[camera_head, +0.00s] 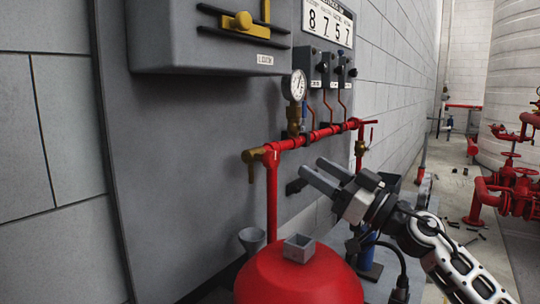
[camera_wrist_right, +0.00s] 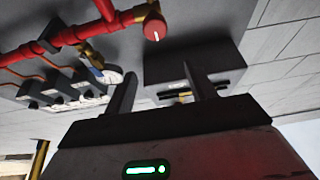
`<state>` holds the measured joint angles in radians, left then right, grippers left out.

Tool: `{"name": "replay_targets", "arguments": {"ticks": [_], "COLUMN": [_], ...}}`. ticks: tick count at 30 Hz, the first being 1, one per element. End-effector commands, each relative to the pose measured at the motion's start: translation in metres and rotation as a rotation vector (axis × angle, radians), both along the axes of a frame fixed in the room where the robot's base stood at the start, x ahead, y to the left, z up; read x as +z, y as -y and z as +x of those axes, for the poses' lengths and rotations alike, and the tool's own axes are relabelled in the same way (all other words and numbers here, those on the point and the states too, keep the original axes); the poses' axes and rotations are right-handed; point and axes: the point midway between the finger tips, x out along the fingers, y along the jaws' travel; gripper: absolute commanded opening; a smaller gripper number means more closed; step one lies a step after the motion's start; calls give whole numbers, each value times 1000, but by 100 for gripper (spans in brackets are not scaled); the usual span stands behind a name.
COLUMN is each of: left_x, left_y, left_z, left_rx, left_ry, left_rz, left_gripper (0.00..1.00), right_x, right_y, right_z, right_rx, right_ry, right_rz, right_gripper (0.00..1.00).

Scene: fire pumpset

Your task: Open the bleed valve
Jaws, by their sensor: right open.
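A red pipe (camera_head: 315,136) runs along the grey panel. At its left end are a red round knob with a white mark (camera_head: 270,157) and a brass spout (camera_head: 253,167). I take this fitting to be the bleed valve, though no label shows on it. In the right wrist view the red knob (camera_wrist_right: 155,28) is above and between the fingertips, apart from them. My right gripper (camera_head: 311,166) is open and empty, to the right of the knob and a little lower. It also shows in the right wrist view (camera_wrist_right: 159,70). My left gripper is not in view.
A pressure gauge (camera_head: 294,86) stands above the pipe. A grey cabinet (camera_head: 180,50) with a yellow handle juts out at upper left. A red rounded tank (camera_head: 300,280) and a grey funnel (camera_head: 251,240) are below. More red pipework (camera_head: 510,185) stands at right.

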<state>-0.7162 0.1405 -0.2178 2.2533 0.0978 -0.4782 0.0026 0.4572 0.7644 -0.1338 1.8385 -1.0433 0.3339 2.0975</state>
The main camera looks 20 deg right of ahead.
Motion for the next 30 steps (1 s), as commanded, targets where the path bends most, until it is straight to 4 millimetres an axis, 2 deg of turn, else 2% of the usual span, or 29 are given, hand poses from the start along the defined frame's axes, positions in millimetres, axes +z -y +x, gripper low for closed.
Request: {"name": "replay_targets", "arguments": {"ticks": [9, 15, 21, 29, 30], "left_x": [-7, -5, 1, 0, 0], "left_y": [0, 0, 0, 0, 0], "left_z": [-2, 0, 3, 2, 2], "left_rx": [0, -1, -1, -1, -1], "left_ry": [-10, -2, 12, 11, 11], "left_rz": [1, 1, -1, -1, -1], "left_gripper": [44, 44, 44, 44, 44], "right_x": [0, 7, 11, 11, 11], "right_y": [-43, -62, -69, -69, -69], "right_z": [56, 79, 88, 89, 89], "right_rx": [1, 1, 0, 0, 0], "right_ry": [2, 1, 0, -1, -1], "right_rz": [8, 5, 3, 2, 2], "right_gripper": [56, 56, 56, 56, 50]}}
